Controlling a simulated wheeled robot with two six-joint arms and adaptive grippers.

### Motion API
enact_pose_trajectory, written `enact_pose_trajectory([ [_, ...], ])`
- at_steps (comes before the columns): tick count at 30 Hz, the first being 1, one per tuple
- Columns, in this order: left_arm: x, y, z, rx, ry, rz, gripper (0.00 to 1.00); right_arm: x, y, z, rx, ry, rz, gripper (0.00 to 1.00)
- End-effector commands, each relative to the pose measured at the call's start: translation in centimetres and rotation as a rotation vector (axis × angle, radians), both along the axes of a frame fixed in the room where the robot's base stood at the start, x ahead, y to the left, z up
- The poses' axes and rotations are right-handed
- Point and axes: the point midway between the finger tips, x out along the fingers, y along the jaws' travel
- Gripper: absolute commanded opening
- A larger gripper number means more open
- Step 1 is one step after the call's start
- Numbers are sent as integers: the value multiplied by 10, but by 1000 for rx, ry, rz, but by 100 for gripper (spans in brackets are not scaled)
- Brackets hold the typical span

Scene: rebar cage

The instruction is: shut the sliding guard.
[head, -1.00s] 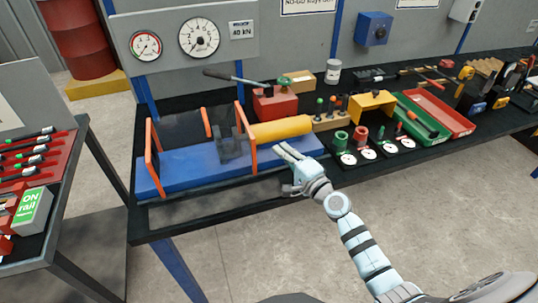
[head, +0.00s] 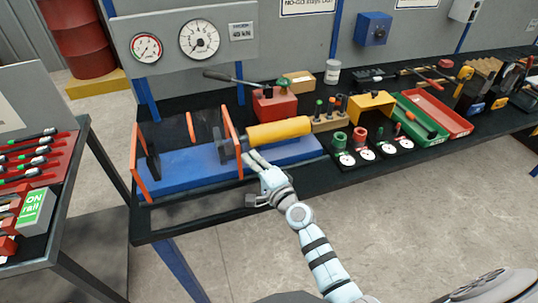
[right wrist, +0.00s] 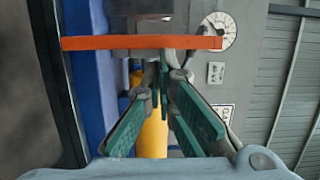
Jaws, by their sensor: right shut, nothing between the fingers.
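The sliding guard is a clear cover with orange end frames; its right frame (head: 235,150) and left frame (head: 138,165) stand over the blue bed (head: 190,172) of the test rig. Dark jaws show at both ends inside it. My right gripper (head: 252,158) is shut and empty, its fingertips just right of the guard's right frame; whether they touch it I cannot tell. In the right wrist view an orange bar of the guard (right wrist: 140,43) crosses just ahead of the closed fingers (right wrist: 160,78). My left gripper is not in view.
A yellow cylinder (head: 278,131) lies on the bed right of the guard, close behind my gripper. A red pump (head: 273,105) with a long lever stands behind. Gauges (head: 199,40) hang on the panel. Coloured trays (head: 443,108) are at right. The bench's front edge is clear.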

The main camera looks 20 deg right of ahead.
Motion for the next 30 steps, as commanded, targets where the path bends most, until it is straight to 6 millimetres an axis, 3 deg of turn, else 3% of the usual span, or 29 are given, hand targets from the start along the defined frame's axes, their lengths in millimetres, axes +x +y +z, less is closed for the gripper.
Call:
enact_pose_trajectory([
  [3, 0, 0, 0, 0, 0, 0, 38, 0, 8, 0, 0, 0, 1, 0],
  [14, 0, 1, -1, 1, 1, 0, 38, 0, 6, 0, 0, 0, 3, 0],
  [22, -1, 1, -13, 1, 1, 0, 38, 2, -30, -3, -2, -1, 14, 0],
  [27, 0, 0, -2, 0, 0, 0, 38, -53, -38, 0, 0, 2, 18, 0],
  [30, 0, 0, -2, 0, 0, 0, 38, -77, -43, -1, 1, 1, 18, 0],
])
